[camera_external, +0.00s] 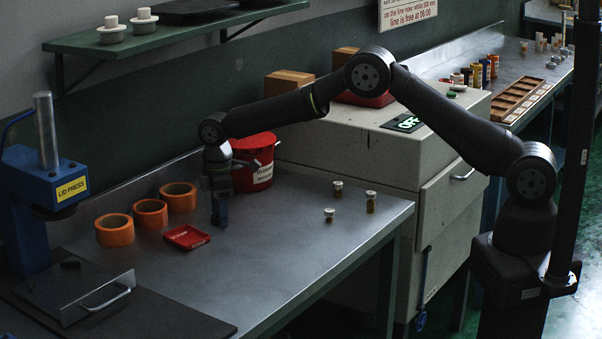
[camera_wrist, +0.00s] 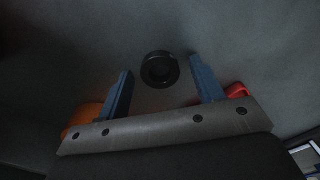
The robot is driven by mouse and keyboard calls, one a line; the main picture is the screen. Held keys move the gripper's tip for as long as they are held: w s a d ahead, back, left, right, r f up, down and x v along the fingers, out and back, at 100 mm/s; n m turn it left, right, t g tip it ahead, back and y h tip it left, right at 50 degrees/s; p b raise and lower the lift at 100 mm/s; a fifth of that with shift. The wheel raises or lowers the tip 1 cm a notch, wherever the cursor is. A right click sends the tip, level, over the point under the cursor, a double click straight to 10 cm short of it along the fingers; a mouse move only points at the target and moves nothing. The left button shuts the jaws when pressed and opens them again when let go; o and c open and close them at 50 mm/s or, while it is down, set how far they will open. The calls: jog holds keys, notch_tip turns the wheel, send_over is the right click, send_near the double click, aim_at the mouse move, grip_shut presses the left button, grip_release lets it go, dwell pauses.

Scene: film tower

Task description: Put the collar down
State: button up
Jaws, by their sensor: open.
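A dark collar (camera_wrist: 159,84), a black ring, shows in the wrist view on the grey table surface, its hole facing the camera. It lies between the tips of my gripper (camera_wrist: 161,66), with a gap visible on both sides. The two blue fingers are spread apart and hold nothing. In the outside view my gripper (camera_external: 220,220) points down, low over the metal table, beside a small red tray. I cannot make out the collar in that view. Whether the collar rests flat on the table is hard to tell in the dim light.
Several orange rings (camera_external: 150,214) and the red tray (camera_external: 187,238) stand left of my gripper. A red bucket (camera_external: 262,172) is behind it. A blue lid press (camera_external: 40,190) stands at far left.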

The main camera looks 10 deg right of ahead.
notch_tip(320, 180, up, 12)
jog(key=shift+r, duration=0.15)
dwell(0.4)
notch_tip(320, 180, down, 12)
jog(key=shift+f, duration=0.15)
notch_tip(320, 180, up, 2)
jog(key=shift+r, duration=1.05)
